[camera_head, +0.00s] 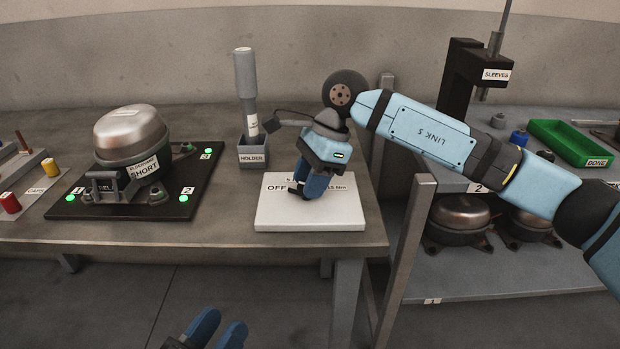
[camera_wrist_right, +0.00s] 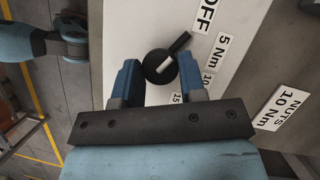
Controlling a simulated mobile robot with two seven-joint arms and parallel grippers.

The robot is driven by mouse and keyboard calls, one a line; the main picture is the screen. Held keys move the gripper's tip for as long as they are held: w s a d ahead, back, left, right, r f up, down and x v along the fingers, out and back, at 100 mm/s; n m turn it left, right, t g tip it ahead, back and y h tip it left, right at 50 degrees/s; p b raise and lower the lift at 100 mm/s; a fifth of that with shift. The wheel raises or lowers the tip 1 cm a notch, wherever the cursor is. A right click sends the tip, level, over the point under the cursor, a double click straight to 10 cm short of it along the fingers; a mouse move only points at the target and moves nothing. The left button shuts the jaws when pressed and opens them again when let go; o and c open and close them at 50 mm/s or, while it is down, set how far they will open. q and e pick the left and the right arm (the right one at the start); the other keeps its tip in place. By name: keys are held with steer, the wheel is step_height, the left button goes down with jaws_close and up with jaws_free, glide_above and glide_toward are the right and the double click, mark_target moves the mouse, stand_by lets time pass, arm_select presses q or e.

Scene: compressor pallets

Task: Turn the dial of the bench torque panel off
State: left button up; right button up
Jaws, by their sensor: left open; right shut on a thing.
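The bench torque panel (camera_head: 340,215) is a white plate at the front right of the bench. Its black dial (camera_wrist_right: 158,68) shows in the right wrist view, with a bar reaching up and right toward the space between the OFF label (camera_wrist_right: 206,14) and the 5 Nm label (camera_wrist_right: 222,46). My right gripper (camera_head: 306,192) points down over the panel and hides the dial in the head view. It is shut on the dial, one blue finger on each side. My left gripper (camera_head: 217,332) is open and empty at the bottom edge, below the bench front.
A compressor (camera_head: 130,138) sits on a black board (camera_head: 85,208) with several green lights to the left. A grey tool stands in the holder (camera_head: 252,155) behind the panel. A shelf rack with a green bin (camera_head: 568,140) stands on the right.

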stand_by(0.5)
steer(key=o, duration=0.9)
steer(key=shift+d+r, duration=0.1)
steer(key=shift+r, duration=0.25)
steer(key=p+v, duration=0.1)
steer(key=v, duration=0.4)
steer(key=shift+p, duration=0.3)
arm_select(q)
steer(key=f, duration=0.1)
steer(key=a+f+g+y+p, duration=0.1)
steer(key=f, duration=0.1)
steer(key=a+f+g+y, duration=0.1)
steer(key=f, duration=0.1)
steer(key=shift+w+f, duration=0.1)
steer(key=shift+w, duration=0.1)
arm_select(e)
steer(key=v, duration=0.8)
arm_select(q)
steer(key=shift+s+d, duration=0.1)
steer(key=shift+d, duration=0.05)
